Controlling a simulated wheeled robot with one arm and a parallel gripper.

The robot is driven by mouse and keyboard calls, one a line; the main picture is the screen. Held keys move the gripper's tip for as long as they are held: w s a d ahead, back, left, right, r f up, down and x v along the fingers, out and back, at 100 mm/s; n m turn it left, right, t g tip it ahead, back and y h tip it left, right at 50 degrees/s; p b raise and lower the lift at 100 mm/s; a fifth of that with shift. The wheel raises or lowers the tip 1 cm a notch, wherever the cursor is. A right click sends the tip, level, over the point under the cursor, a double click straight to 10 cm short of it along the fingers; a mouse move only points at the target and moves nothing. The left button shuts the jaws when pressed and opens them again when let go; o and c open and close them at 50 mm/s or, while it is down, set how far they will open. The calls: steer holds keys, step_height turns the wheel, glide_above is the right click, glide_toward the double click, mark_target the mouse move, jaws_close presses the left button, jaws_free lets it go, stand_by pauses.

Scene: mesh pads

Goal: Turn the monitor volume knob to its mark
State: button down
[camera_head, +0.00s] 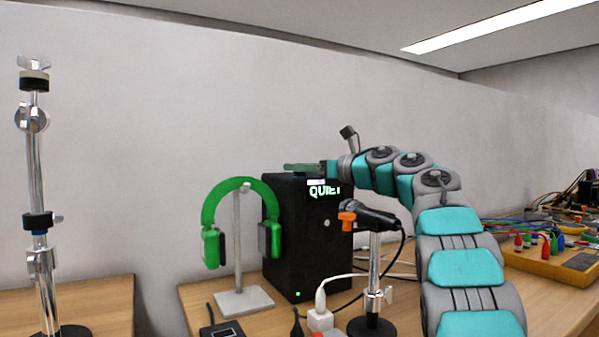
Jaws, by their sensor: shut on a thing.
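The monitor (300,240) is a black upright box on the desk, with a lit green sign reading "QUIET" near its top. A small round grey spot (326,223) shows on its front. I cannot tell whether it is the volume knob, and I see no mark. My gripper (303,167) is at the top of the box, reaching in from the right. A thin grey-green piece points left at its end. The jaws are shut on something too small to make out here.
A microphone (369,214) with an orange part stands close before the monitor's right side. Green headphones (212,245) hang on a stand at left. A white plug (320,318) and cables lie in front. A metal stand (37,180) is far left; a yellow wired board (550,262) is right.

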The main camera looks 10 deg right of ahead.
steer(key=m+t+h+b, duration=0.1)
steer(key=m+t+h, duration=0.1)
steer(key=h, duration=0.1)
steer(key=shift+s+m+b, duration=0.1)
steer(key=shift+m+b, duration=0.2)
steer(key=shift+b, duration=0.1)
steer(key=shift+a+r+t+h, duration=0.1)
steer(key=shift+a+t+h, duration=0.05)
steer(key=shift+t+h, duration=0.25)
steer(key=shift+m+t+h, duration=0.5)
steer(key=shift+m+h, duration=0.5)
steer(key=shift+h, duration=0.2)
steer(key=shift+m+h+p, duration=0.4)
steer(key=shift+h, duration=0.2)
steer(key=shift+t, duration=0.3)
steer(key=c, duration=0.5)
jaws_free()
